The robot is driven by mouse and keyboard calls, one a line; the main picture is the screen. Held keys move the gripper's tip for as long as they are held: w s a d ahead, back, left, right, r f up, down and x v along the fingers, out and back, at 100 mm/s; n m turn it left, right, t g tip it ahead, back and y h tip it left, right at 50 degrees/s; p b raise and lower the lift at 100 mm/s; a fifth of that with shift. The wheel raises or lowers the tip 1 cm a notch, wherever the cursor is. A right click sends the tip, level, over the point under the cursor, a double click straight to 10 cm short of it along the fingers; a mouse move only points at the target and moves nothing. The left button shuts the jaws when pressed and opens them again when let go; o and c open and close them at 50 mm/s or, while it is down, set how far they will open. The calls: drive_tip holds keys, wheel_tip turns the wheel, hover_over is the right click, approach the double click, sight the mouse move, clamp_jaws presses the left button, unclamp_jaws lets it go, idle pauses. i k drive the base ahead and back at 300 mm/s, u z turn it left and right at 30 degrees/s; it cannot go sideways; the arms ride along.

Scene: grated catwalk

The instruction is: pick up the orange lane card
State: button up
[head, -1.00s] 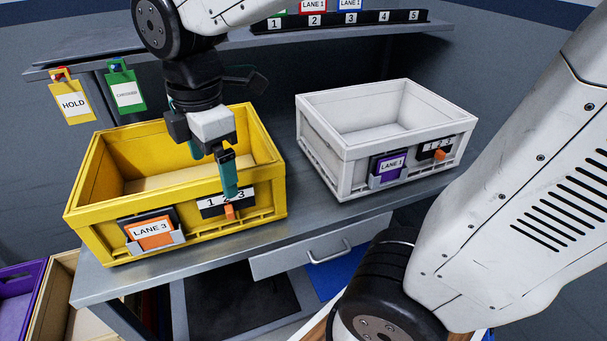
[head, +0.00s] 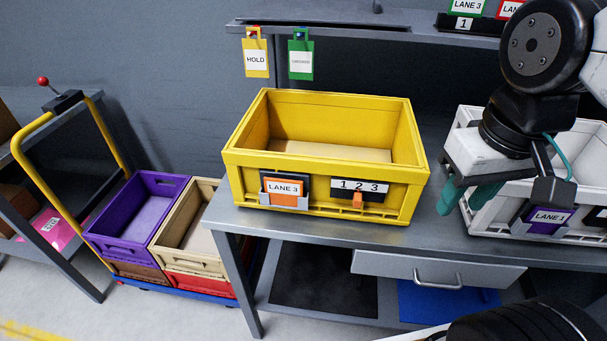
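The orange lane card (head: 284,193), printed LANE 3, stands in a grey holder on the front of the yellow crate (head: 325,163), left of the 1 2 3 plate. My gripper (head: 500,202) is at the right, in front of the white crate (head: 471,221) in the view and clear of the orange card. Its teal fingers are apart and I see nothing between them. The arm hides much of the white crate.
A purple lane card (head: 548,221) is on the white crate. HOLD (head: 256,58) and green (head: 300,60) tags hang from the shelf above. A cart (head: 190,287) with several crates stands left of the bench. Bare bench lies before the yellow crate.

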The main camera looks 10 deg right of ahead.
sight(283, 192)
drive_tip(key=z, duration=0.9)
drive_tip(key=k, duration=0.9)
drive_tip(key=u, duration=1.95)
drive_tip(key=i, duration=0.5)
